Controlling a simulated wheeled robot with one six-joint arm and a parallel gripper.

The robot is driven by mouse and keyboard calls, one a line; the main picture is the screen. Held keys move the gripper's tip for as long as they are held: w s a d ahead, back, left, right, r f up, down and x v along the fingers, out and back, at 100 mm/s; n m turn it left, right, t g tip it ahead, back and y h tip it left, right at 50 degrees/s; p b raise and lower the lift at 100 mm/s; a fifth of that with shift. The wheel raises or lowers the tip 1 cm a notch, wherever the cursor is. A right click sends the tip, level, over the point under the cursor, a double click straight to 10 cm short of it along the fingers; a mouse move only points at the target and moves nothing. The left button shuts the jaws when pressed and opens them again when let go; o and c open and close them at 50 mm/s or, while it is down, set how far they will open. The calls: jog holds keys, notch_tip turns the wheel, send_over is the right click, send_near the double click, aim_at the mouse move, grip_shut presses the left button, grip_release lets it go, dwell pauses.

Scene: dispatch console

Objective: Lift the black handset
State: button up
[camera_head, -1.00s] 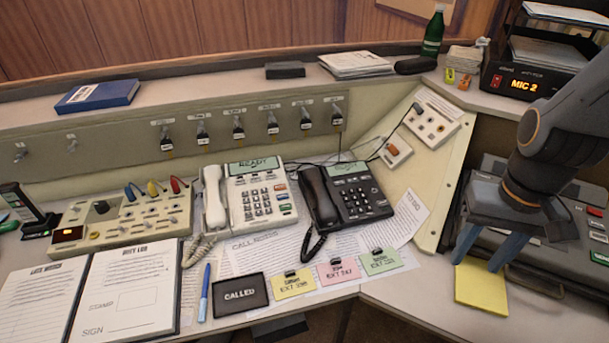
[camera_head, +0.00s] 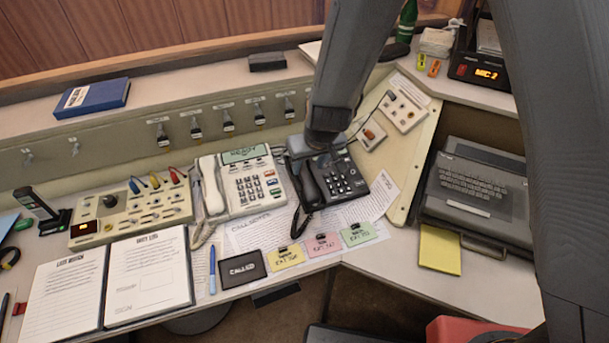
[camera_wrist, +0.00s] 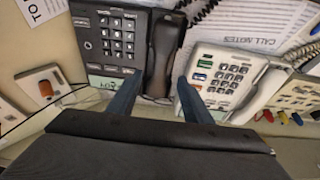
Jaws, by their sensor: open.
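The black handset (camera_head: 308,187) lies in its cradle on the left side of the black desk phone (camera_head: 348,180). My gripper (camera_head: 318,160) is above the far end of the phone and hides the handset's far end. In the wrist view my gripper (camera_wrist: 158,80) is open, with its two blue fingers spread and pointing at the handset's near end. There the black handset (camera_wrist: 165,45) runs between the lines of the fingers. I cannot tell how high the fingertips are above it. A coiled black cord hangs at its other end.
A white phone (camera_head: 247,185) with its own white handset (camera_head: 212,187) stands close to the left. A switch box (camera_head: 133,213) is farther left. Several clipped notes and a black "CALLED" card (camera_head: 241,268) lie in front. A laptop-like machine (camera_head: 472,188) is at right.

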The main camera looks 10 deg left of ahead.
aim_at(305, 173)
jog(key=b+x, duration=0.1)
jog(key=x, duration=0.5)
jog(key=shift+w+a+f, duration=0.2)
jog(key=shift+w+f, duration=0.05)
jog(key=shift+c, duration=0.4)
